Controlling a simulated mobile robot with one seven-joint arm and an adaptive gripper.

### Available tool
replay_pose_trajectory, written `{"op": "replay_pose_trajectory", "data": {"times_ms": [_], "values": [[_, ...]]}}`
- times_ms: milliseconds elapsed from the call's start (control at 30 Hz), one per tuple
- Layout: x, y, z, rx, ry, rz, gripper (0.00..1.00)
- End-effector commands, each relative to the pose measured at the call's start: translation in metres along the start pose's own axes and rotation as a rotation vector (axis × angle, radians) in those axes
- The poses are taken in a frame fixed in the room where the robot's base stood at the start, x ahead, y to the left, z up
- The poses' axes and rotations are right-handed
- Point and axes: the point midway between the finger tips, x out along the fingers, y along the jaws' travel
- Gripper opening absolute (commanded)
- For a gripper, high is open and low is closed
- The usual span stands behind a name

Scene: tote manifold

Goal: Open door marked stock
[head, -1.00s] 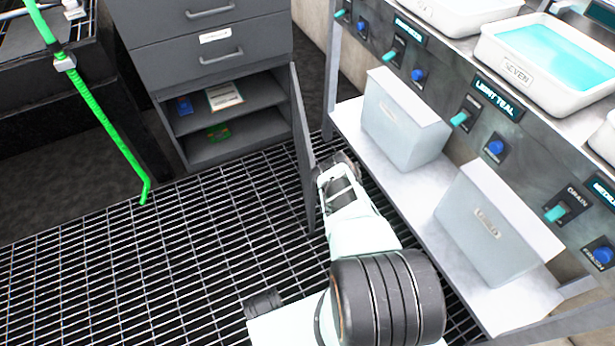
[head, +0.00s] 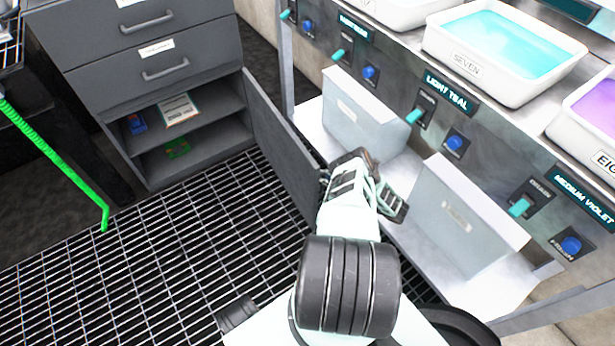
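The grey door (head: 282,142) hangs open from the right side of the dark grey cabinet (head: 190,75), swung out over the floor grating. No "stock" marking shows on the door face in view. My gripper (head: 374,182) is at the right of the door's free end, between it and the bench. Its fingers look spread apart, with nothing seen between them. The arm hides part of the door's lower free end, so I cannot tell whether they touch. The open compartment shows two shelf levels, with a white and orange booklet (head: 177,109), a blue item (head: 137,122) and a green item (head: 178,148).
Two closed drawers (head: 165,68) sit above the compartment. A metal bench (head: 465,105) with white trays, switches and grey bins (head: 468,218) on its lower shelf stands close on the right. The grating (head: 170,250) before the cabinet is clear.

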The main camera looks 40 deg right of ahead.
Motion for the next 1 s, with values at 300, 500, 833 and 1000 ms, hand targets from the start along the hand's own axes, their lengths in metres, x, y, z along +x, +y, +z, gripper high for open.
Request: {"op": "replay_pose_trajectory", "data": {"times_ms": [300,500,833,1000], "values": [[-0.025,0.007,0.0,0.004,-0.007,-0.012,0.0],[-0.027,0.007,0.0,0.005,-0.009,-0.014,0.0],[-0.028,0.006,0.001,0.006,-0.01,-0.013,0.19],[-0.025,0.007,0.0,0.003,-0.009,-0.014,0.27]]}}
